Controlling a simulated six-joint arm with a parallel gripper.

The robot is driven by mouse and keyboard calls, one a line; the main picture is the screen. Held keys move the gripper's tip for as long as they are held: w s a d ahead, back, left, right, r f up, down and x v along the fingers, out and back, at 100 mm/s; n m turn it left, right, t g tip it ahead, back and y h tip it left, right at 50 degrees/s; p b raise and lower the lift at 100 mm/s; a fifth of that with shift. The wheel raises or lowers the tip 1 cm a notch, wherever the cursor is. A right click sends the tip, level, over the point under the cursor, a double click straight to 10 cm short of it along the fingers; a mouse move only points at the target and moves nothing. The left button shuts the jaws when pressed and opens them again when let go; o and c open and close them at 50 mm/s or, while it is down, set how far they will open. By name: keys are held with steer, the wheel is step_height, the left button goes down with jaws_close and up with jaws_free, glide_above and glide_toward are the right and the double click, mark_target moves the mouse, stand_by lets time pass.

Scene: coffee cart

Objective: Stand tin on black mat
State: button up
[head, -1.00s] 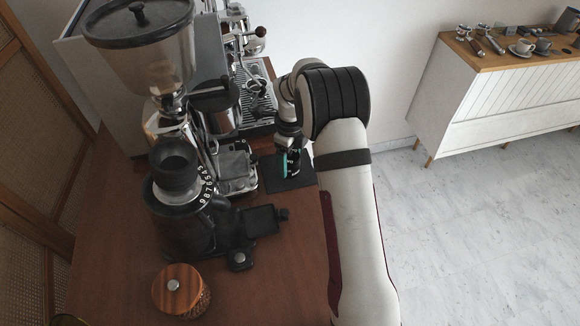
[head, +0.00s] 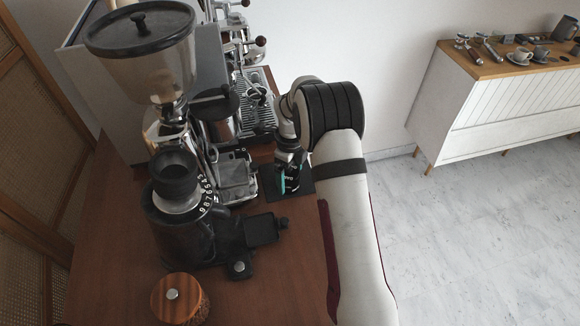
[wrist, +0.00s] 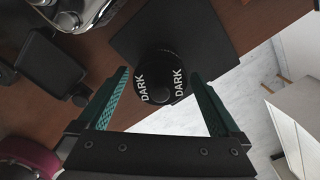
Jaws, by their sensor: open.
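The tin is a dark round canister with a black knob and white "DARK" lettering (wrist: 160,68). In the wrist view it appears upright over the near edge of the black mat (wrist: 187,30); whether its base is wholly on the mat is hidden. My gripper (wrist: 160,73) is open, with one teal-lined finger on each side of the tin and visible gaps between. In the head view the mat (head: 304,187) lies near the counter's right edge. My gripper (head: 289,184) is over it, and I cannot make out the tin there.
A grinder (head: 180,210) and an espresso machine (head: 238,178) stand left of the mat. A wooden-lidded jar (head: 178,297) is at the counter's front. The wrist view shows a black flat part (wrist: 48,72) at left. Beyond the counter's right edge is pale floor (head: 470,230).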

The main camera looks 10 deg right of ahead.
step_height(320, 180, up, 10)
steer(key=shift+r, duration=0.65)
steer(key=shift+s+r, duration=0.25)
steer(key=shift+r, duration=0.05)
steer(key=s+a+r+n, duration=0.25)
steer(key=s+n, duration=0.25)
steer(key=s, duration=0.3)
steer(key=s+a+r+n+y, duration=0.1)
steer(key=s+r+n, duration=0.35)
steer(key=s, duration=0.25)
steer(key=s+a+r+n, duration=0.2)
steer(key=s+n, duration=0.3)
steer(key=s, duration=0.3)
steer(key=s+a+f+n, duration=0.1)
steer(key=s+f+n, duration=0.1)
steer(key=s+n, duration=0.5)
steer(key=s, duration=0.4)
steer(key=shift+f+y, duration=0.15)
steer(key=shift+y, duration=0.25)
steer(key=shift+c, duration=0.3)
